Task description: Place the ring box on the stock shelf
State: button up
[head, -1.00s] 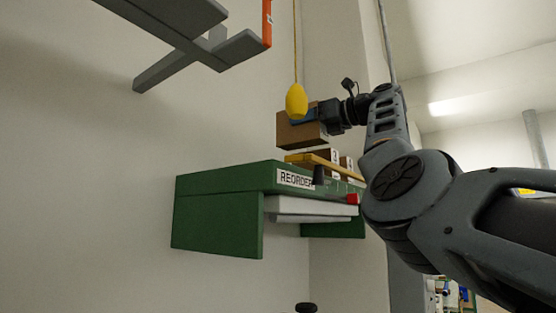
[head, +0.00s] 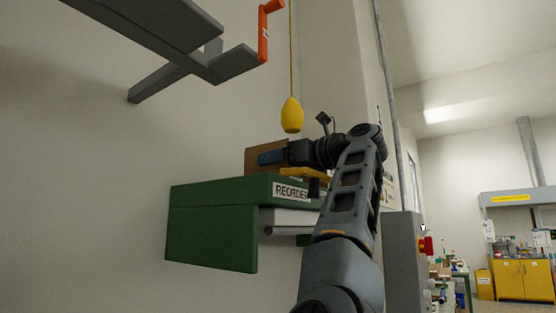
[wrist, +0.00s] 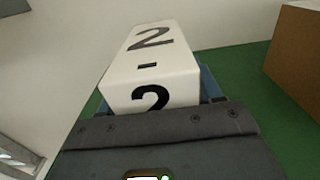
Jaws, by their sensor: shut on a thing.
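My gripper (head: 268,157) is at the green shelf (head: 212,225) in the head view, its blue fingers in front of a brown box (head: 255,153). In the wrist view, the jaws are shut on a box with a white face marked 2 - 2 (wrist: 150,62), which I take as the ring box. A blue finger shows beside it. The head view cannot settle whether the brown box is this same box. The box's underside is hidden, so I cannot tell whether it touches the green surface. The shelf carries a REORDER label (head: 290,192).
Another brown box (wrist: 298,55) stands to the right on the green surface in the wrist view. A yellow tray (head: 303,175) is beside my gripper. A yellow pendant (head: 292,115) hangs above. A grey bracket with an orange handle (head: 263,35) is at upper left.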

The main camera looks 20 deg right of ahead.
jog(key=shift+f, duration=0.15)
jog(key=o, duration=1.2)
jog(key=shift+r, duration=0.2)
jog(key=b+v, duration=0.4)
jog(key=v, duration=0.8)
